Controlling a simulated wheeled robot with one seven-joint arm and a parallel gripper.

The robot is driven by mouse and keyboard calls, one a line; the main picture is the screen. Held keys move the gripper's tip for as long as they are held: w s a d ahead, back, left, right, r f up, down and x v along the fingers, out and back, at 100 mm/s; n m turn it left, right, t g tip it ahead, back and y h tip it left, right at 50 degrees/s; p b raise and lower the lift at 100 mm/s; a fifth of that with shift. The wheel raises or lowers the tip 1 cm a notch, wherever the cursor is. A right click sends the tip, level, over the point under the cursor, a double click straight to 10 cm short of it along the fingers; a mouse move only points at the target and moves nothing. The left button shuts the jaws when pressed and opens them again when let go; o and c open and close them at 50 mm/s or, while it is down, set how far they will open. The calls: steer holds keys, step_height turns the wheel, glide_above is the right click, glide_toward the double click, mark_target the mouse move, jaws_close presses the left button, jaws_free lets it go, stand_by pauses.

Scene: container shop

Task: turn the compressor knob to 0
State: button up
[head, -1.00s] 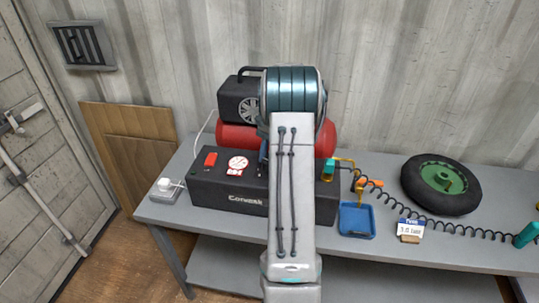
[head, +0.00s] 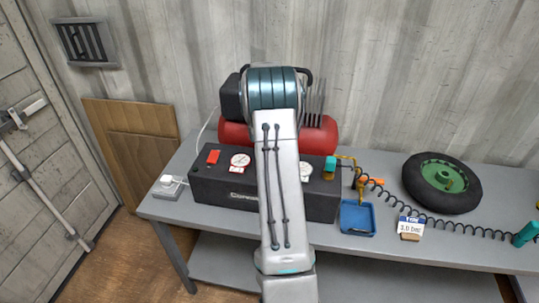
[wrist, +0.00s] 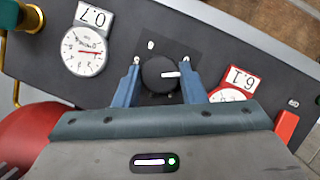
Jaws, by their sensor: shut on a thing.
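The compressor (head: 232,134) stands on the bench, with a red tank above a black front box. Its round black knob (wrist: 157,77) sits on a dark square plate in the wrist view. The knob's white pointer line points right in that picture. A small pale mark (wrist: 151,45) is on the plate beyond the knob; I cannot read it surely. My gripper (wrist: 161,84) is shut on the knob, one blue finger on each side. In the head view my arm hides the knob and the gripper.
A white gauge (wrist: 84,51) and a red-rimmed gauge (wrist: 232,95) flank the knob. A red switch (head: 213,157) is on the box's left. A blue tray (head: 357,218), a coiled hose (head: 451,228), a wheel (head: 441,184) and a label card (head: 411,226) lie to the right.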

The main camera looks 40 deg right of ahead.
steer(key=shift+a+n+h, duration=0.1)
steer(key=shift+n+h, duration=0.6)
steer(key=shift+n, duration=1)
steer(key=o, duration=1)
steer(key=shift+s, duration=0.1)
steer(key=b+v, duration=0.1)
steer(key=v, duration=1.2)
steer(key=shift+w+r, duration=0.3)
